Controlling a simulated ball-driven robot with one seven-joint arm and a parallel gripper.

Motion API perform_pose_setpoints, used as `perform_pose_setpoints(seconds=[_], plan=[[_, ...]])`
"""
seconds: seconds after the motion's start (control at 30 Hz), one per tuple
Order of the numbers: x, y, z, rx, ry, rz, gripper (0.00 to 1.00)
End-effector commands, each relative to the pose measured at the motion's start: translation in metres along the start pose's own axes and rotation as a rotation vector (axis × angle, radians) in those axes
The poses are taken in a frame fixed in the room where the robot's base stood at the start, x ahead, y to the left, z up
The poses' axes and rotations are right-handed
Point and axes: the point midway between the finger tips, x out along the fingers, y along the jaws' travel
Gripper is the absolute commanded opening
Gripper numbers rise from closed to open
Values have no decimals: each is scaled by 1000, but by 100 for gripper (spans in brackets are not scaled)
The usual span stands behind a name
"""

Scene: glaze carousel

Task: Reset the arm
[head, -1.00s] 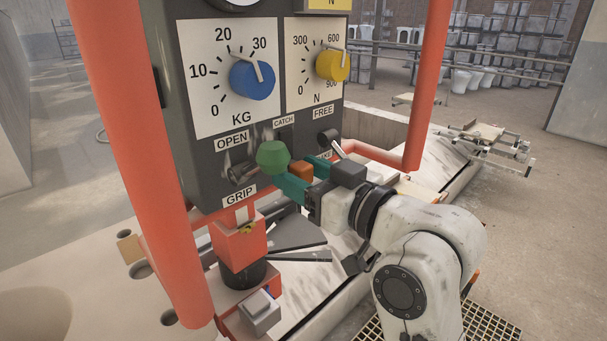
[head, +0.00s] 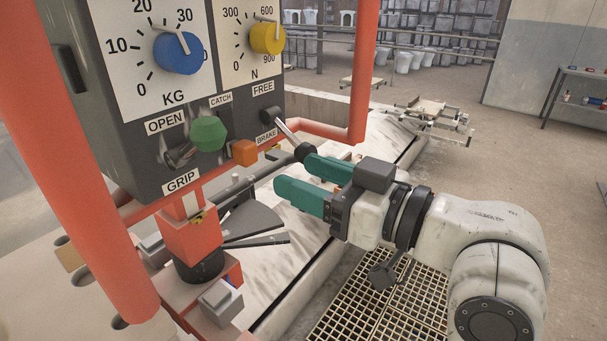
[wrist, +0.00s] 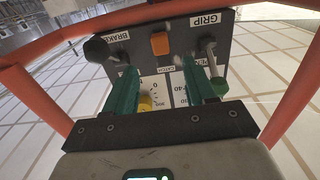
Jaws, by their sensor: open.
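My gripper (head: 293,174) has two teal fingers spread apart with nothing between them. It is in front of and to the right of the dark control panel (head: 110,150), clear of the green knob (head: 208,133) and the orange button (head: 244,152). The upper finger is close to the black end of the BRAKE/FREE lever (head: 287,130); I cannot tell if they touch. In the wrist view my gripper (wrist: 160,66) faces the panel, with the orange button (wrist: 160,43) beyond the gap and the green knob (wrist: 219,86) beside the right finger.
Thick red rails (head: 362,70) frame the panel. The blue dial (head: 178,54) and yellow dial (head: 267,38) are on its face. A red clamp-like post (head: 190,235) stands below on the pale table. A floor grating (head: 345,315) lies under my arm. Open floor (head: 540,150) is to the right.

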Motion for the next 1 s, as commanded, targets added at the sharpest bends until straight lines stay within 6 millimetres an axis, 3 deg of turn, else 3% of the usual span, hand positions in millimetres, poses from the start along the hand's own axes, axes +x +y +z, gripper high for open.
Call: perform_pose_setpoints(seconds=[0.13, 0.23, 0.37, 0.47, 0.63, 0.8, 1.0], plan=[[0, 1, 3, 5, -6, 5, 55], [-5, 8, 24, 35, -50, 35, 55], [-23, 25, 87, 123, -180, 128, 55], [-50, 36, 150, 208, -321, 220, 55], [-110, 35, 251, 346, -572, 369, 55], [-188, 14, 338, 475, -833, 508, 55], [-288, -30, 408, 600, -1134, 655, 55]])
